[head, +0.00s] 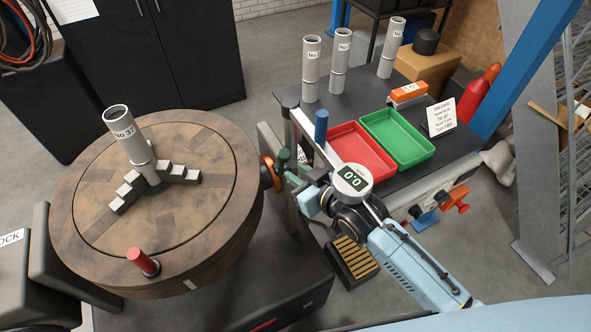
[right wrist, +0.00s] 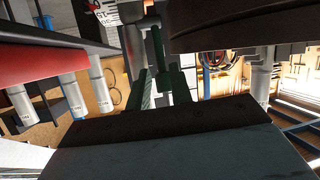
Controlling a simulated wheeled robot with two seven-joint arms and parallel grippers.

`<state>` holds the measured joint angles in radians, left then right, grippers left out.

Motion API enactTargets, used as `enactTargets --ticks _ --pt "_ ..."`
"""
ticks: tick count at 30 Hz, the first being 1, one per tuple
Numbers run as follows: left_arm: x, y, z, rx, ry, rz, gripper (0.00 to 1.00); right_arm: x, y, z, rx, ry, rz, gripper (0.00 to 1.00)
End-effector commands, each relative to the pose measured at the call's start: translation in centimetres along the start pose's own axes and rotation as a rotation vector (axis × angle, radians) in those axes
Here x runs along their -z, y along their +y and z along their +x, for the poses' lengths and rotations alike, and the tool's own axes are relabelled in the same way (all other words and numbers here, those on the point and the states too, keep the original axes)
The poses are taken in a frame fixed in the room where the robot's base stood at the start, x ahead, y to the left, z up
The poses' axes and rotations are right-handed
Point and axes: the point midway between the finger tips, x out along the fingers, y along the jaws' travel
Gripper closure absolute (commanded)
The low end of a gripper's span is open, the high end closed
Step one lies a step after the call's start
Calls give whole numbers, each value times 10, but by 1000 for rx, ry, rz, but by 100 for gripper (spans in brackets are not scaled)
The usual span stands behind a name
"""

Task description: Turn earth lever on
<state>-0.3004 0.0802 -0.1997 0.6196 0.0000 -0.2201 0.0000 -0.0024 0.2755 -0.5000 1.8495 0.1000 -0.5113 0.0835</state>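No lever in view is clearly marked as the earth lever. In the right wrist view the dark green fingers (right wrist: 160,90) point away from the camera with a narrow gap. I cannot tell whether the handle is between them or whether they touch it. A blue upright handle (head: 321,125) stands at the bench's left edge. My left gripper is not in view.
The wooden drum (head: 85,235) bears a grey tube (head: 122,128), stepped blocks and a red peg (head: 143,261). An orange knob (head: 269,173) sits at its right side. The bench holds a red tray (head: 343,166), a green tray (head: 398,137) and grey tubes (head: 311,65).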

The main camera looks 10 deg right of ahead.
Motion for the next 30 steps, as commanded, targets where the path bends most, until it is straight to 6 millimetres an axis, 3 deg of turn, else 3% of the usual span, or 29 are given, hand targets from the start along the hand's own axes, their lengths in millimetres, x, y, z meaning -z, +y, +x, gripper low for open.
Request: enactTargets --ticks 4,9,11,14,18,20,24,30 --pt "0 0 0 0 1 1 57 0 0 0 0 0 0 78" --pt "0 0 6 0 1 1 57 -5 -8 1 20 24 44 100" --pt "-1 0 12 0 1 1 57 -9 -18 2 43 53 96 100" --pt "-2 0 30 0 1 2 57 -20 -42 2 107 141 261 100" --pt "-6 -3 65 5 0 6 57 -36 -76 -6 210 324 638 100" --pt "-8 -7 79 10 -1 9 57 -44 -84 -12 242 408 817 100" --pt "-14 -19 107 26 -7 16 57 -65 -85 -31 274 596 1200 100" --pt "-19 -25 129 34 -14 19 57 -93 -73 -51 254 788 1539 100"
